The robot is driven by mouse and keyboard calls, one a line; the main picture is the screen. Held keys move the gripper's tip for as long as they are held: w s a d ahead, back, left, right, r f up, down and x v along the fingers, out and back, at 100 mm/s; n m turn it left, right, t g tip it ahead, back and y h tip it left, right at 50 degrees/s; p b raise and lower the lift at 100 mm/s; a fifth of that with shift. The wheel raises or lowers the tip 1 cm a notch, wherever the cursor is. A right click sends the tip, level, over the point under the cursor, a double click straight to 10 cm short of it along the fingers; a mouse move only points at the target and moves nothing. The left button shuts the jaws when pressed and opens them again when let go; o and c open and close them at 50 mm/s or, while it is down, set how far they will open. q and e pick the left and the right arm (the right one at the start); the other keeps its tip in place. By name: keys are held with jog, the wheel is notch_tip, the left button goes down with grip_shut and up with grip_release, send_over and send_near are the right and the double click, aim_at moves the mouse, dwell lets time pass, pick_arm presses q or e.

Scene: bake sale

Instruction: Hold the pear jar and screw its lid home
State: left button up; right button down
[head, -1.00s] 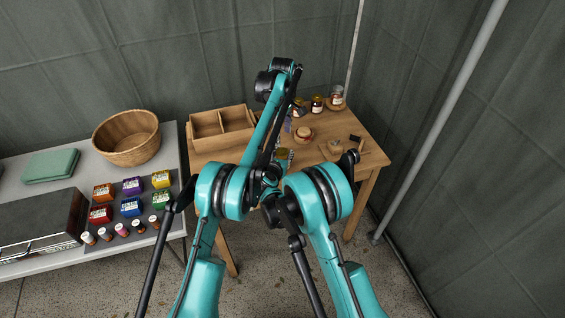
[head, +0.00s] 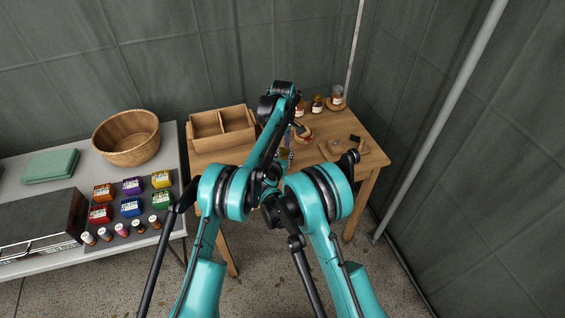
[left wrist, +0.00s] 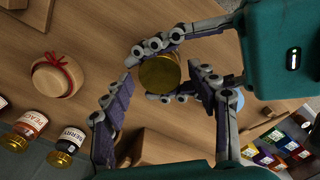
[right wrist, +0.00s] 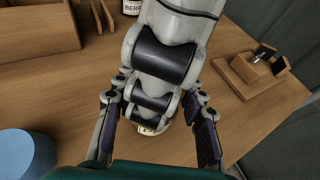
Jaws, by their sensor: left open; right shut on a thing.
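A jar with a round gold lid (left wrist: 160,73) shows from above in the left wrist view. The lid sits over the jar; I cannot tell whether it is threaded tight, and the label is hidden. My right gripper (right wrist: 157,95) is shut on this jar; its fingers lie on two sides of it in the left wrist view. My left gripper (left wrist: 160,80) is open, its fingertips on either side of the lid with gaps. In the right wrist view my left arm hides most of the jar.
A cloth-topped jar with a red ribbon (left wrist: 57,76) stands on the wooden table. Labelled jars (left wrist: 30,125) stand nearby. A divided wooden box (head: 222,128) is at the back left.

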pick_arm(q)
jog(key=shift+f, duration=0.1)
jog(key=c, duration=1.2)
jog(key=o, duration=1.3)
jog(key=shift+r, duration=2.25)
jog(key=o, duration=0.6)
jog(key=shift+c, duration=0.2)
